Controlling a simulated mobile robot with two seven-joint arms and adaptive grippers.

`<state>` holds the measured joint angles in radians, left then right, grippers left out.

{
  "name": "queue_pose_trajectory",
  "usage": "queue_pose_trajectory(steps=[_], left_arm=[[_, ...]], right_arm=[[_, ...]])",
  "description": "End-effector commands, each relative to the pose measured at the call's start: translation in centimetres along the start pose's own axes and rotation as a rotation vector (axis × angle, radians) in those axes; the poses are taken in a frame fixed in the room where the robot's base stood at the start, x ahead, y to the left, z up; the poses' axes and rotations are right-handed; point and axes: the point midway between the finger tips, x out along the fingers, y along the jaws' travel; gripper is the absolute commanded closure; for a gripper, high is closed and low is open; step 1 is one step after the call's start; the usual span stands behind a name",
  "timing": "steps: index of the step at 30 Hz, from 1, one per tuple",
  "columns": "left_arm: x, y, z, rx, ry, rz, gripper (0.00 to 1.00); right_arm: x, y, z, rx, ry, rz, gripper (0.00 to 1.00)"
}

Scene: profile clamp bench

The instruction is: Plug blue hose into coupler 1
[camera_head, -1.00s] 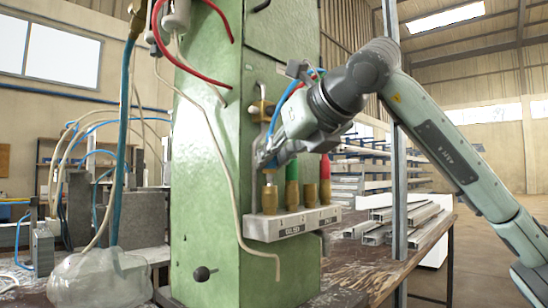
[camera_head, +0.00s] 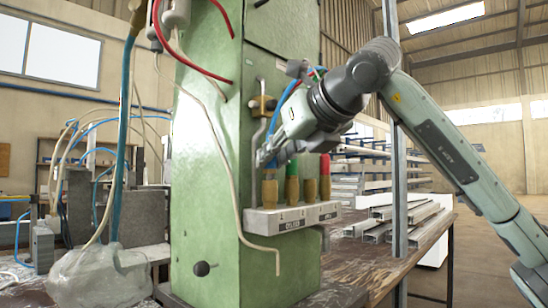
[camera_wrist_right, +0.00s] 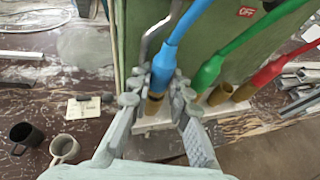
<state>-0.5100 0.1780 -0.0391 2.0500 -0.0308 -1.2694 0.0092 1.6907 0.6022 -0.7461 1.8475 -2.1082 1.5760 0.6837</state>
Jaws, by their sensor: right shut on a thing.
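The blue hose (camera_wrist_right: 181,35) runs down to a thick blue end between the fingertips of my right gripper (camera_wrist_right: 156,92). In the head view the right gripper (camera_head: 266,153) is shut on this hose above the leftmost brass coupler (camera_head: 269,189). In the wrist view the hose end is in line with that brass coupler (camera_wrist_right: 152,106), and the two look in contact. I cannot tell how deep the hose sits. The coupler block (camera_head: 292,219) is grey, with labels too small to read surely. My left gripper is not in view.
A green hose (camera_wrist_right: 235,42) and a red hose (camera_wrist_right: 280,63) stand in neighbouring couplers, with a bare brass coupler (camera_wrist_right: 220,94) between them. A bent metal rod (camera_wrist_right: 150,35) is close behind the blue hose. Two mugs (camera_wrist_right: 64,148) stand on the worn bench. The green column (camera_head: 215,180) backs the block.

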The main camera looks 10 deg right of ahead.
Motion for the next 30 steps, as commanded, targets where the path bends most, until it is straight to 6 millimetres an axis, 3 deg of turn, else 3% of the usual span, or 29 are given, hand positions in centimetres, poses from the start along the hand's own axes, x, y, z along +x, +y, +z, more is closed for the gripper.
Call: queue_pose_trajectory(steps=[30], left_arm=[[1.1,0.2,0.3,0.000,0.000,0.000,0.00]], right_arm=[[0.6,0.0,-1.3,0.000,0.004,0.000,1.00]])
